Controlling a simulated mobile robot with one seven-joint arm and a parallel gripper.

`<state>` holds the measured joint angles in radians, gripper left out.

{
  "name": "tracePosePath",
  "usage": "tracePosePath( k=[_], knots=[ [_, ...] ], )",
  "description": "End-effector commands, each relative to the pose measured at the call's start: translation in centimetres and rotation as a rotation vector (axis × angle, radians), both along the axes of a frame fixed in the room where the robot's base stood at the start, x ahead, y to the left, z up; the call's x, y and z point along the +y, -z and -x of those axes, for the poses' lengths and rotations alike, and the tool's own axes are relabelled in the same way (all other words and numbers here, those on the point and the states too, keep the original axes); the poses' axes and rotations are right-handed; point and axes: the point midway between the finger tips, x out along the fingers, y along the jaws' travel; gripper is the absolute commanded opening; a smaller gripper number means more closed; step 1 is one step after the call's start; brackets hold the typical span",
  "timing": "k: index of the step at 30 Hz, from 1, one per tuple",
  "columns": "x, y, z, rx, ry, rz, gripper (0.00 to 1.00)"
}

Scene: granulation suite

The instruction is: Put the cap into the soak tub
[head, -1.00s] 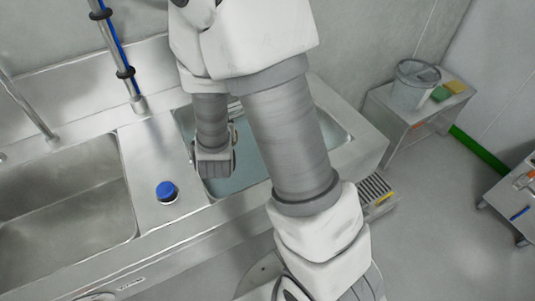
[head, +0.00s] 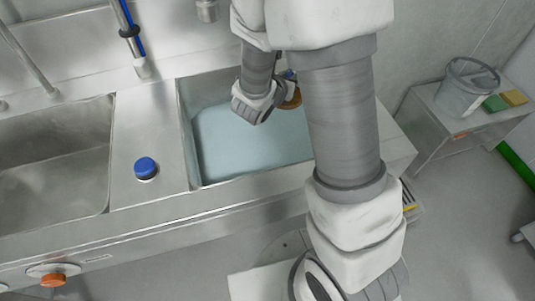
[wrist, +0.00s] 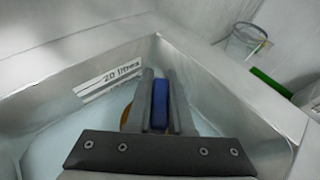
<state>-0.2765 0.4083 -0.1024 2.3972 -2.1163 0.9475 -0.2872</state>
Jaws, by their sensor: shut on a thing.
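My gripper (wrist: 159,95) is shut on a blue thing (wrist: 160,104), which looks like the cap, seen edge-on between the fingers in the wrist view. In the head view my gripper (head: 262,100) is over the back part of the soak tub (head: 187,135), and only a bit of blue shows behind it. The tub is a steel basin with pale blue liquid; its wall (wrist: 235,100) and a "20 litres" mark (wrist: 108,78) show in the wrist view. The height of the cap above the liquid is hard to tell.
A blue-topped piece (head: 146,168) stands on the steel counter left of the tub. An empty sink (head: 50,165) lies farther left. A clear bucket (head: 466,88) and sponges stand on a side table at right.

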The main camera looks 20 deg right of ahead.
Motion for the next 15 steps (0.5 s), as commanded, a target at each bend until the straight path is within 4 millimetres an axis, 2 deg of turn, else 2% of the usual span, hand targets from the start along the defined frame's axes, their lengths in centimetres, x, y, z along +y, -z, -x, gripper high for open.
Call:
tracePosePath(
  k=[1, 9, 15],
  knots=[
    [-0.8, 1.8, 0.0, -0.006, 0.061, 0.0, 0.0],
    [-4.8, 6.3, 2.3, -0.004, 0.428, 0.002, 0.0],
    [-5.5, 10.0, 4.5, -0.002, 0.673, 0.003, 0.0]
  ],
)
